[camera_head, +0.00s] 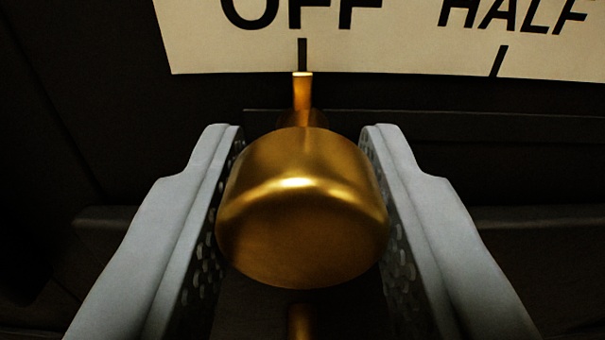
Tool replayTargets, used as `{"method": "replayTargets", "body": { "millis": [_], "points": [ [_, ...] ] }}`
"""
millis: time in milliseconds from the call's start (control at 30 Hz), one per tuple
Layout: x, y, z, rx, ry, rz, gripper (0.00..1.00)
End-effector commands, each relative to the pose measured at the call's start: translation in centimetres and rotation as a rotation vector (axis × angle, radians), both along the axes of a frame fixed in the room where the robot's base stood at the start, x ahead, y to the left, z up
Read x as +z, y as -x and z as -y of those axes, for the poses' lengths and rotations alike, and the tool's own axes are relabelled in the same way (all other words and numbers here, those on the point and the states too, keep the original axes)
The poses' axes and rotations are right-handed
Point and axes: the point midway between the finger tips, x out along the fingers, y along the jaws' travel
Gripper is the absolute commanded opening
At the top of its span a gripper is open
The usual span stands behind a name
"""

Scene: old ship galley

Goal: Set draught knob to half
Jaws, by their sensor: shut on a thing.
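The brass draught knob (302,210) sits in the middle of the view, between the two grey fingers of my gripper (302,185). My gripper is shut on the knob, with one finger pad against each side. A thin brass pointer (303,92) stands up behind the knob and lines up with the black tick under OFF. The cream label plate (400,50) at the top shows OFF and, to the right, HALF with its own slanted tick (497,62). The upper part of the plate is cut off.
A dark panel (100,100) lies behind the knob and the plate. A dark horizontal ledge (540,220) runs behind the fingers. A short brass piece (299,322) shows below the knob. No loose objects are in view.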

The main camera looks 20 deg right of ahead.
Motion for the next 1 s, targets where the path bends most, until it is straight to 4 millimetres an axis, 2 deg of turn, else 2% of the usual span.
{"method": "replayTargets", "body": {
  "millis": [167,467,800,833,900,1000],
  "points": [
    [0.0,0.3,1.1,-0.003,0.000,-0.001,0.00],
    [0.0,1.7,5.4,-0.003,0.000,0.000,0.00],
    [0.0,1.9,5.7,0.000,0.000,0.000,0.00],
    [0.0,1.9,5.7,0.000,0.000,0.000,0.38],
    [0.0,1.9,5.7,0.000,0.000,0.000,0.52],
    [0.0,1.9,5.7,0.000,0.000,0.000,0.52]
  ]
}}
